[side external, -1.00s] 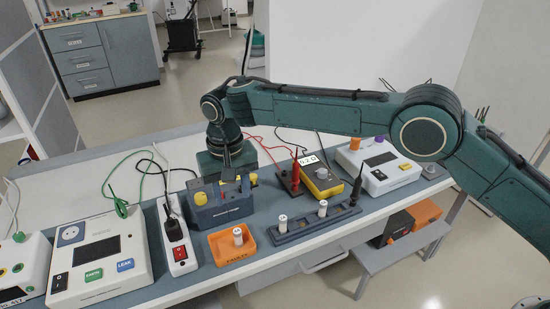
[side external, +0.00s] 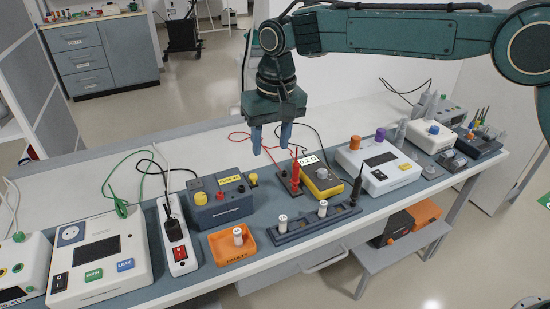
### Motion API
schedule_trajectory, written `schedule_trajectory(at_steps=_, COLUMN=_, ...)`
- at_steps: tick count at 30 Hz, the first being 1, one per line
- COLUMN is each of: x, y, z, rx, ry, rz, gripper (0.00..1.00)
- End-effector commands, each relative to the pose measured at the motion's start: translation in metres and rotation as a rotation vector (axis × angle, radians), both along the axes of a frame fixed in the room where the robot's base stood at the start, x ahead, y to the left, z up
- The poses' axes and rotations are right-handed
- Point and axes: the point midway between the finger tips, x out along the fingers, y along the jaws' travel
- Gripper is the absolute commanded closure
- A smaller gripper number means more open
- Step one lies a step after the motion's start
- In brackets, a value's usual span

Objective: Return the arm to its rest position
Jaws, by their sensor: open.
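My gripper (side external: 271,141) hangs in the upper middle of the side external view, fingers pointing down and apart, with nothing between them. It is raised in the air above the back part of the bench, with clear space below its fingertips. My arm reaches in from the right edge at the top. A blue-grey box (side external: 220,201) with yellow and red knobs stands on the bench below and left of the gripper.
An orange tray (side external: 217,255) holds one white cylinder; a dark rack (side external: 335,222) holds others. A yellow meter (side external: 322,183) with red and black probes, a white device (side external: 379,167) and a power strip (side external: 180,246) stand along the bench. Red and black cables loop behind.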

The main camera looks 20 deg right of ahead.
Motion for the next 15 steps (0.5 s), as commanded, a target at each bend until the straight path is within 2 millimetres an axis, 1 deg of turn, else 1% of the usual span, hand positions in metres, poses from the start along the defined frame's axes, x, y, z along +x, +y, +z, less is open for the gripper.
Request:
schedule_trajectory(at_steps=1, x=-0.004, y=-0.012, z=0.013, rx=0.005, ry=-0.012, rz=-0.003, gripper=0.56)
schedule_trajectory(at_steps=6, x=-0.020, y=-0.047, z=0.045, rx=0.015, ry=-0.046, rz=-0.004, gripper=0.56)
schedule_trajectory(at_steps=11, x=-0.039, y=-0.079, z=0.071, rx=0.023, ry=-0.079, rz=-0.004, gripper=0.56)
schedule_trajectory(at_steps=15, x=-0.059, y=-0.106, z=0.090, rx=0.027, ry=-0.107, rz=-0.004, gripper=0.56)
